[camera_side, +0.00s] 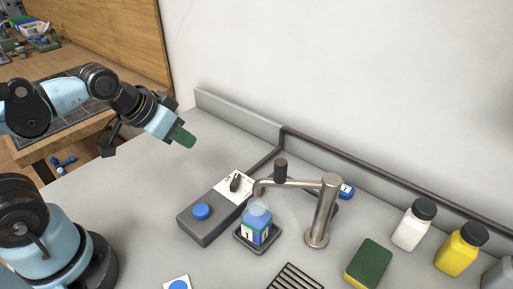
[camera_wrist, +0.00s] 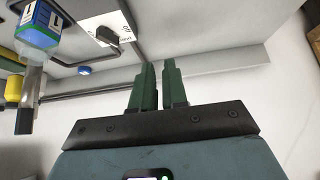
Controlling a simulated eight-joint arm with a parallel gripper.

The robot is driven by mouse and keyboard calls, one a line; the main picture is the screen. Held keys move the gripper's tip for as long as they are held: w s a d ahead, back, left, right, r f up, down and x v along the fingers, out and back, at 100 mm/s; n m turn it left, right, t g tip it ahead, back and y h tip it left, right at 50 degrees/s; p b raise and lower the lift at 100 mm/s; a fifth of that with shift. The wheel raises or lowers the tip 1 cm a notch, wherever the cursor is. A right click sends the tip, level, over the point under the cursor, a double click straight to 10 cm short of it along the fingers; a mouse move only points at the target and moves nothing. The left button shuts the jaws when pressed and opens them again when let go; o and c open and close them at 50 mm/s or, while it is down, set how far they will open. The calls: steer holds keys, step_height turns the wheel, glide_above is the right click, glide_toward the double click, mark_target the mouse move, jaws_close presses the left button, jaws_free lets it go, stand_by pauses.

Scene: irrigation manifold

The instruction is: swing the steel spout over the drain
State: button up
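The steel spout (camera_side: 300,183) reaches left from the top of an upright steel post (camera_side: 322,212) and carries a dark knob (camera_side: 280,172). The slotted drain grille (camera_side: 290,278) lies in front of the post at the bottom edge, partly cut off. My gripper (camera_side: 186,138) is in the air left of the spout, well apart from it. The wrist view shows its green fingers (camera_wrist: 158,66) with a narrow empty gap between them.
A grey control box (camera_side: 205,222) with a blue button and a black selector stands left of the bottle. A green-yellow sponge (camera_side: 368,264), a white bottle (camera_side: 411,228) and a yellow bottle (camera_side: 458,252) stand at right. The back wall has a dark pipe along it.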

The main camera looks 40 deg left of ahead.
steer(key=o, duration=0.6)
steer(key=w+d+r+m+g+h, duration=0.1)
steer(key=w+d+r+m+g, duration=0.2)
steer(key=d+r+m, duration=0.3)
steer(key=d+r, duration=0.2)
steer(key=d, duration=0.1)
steer(key=shift+w+r+m, duration=0.2)
steer(key=shift+w+m, duration=0.2)
steer(key=m+g+y, duration=0.1)
steer(key=m+g, duration=0.3)
steer(key=m, duration=0.4)
glide_toward(281, 161)
steer(key=shift+f, duration=5.25)
steer(key=shift+c, duration=0.2)
jaws_close()
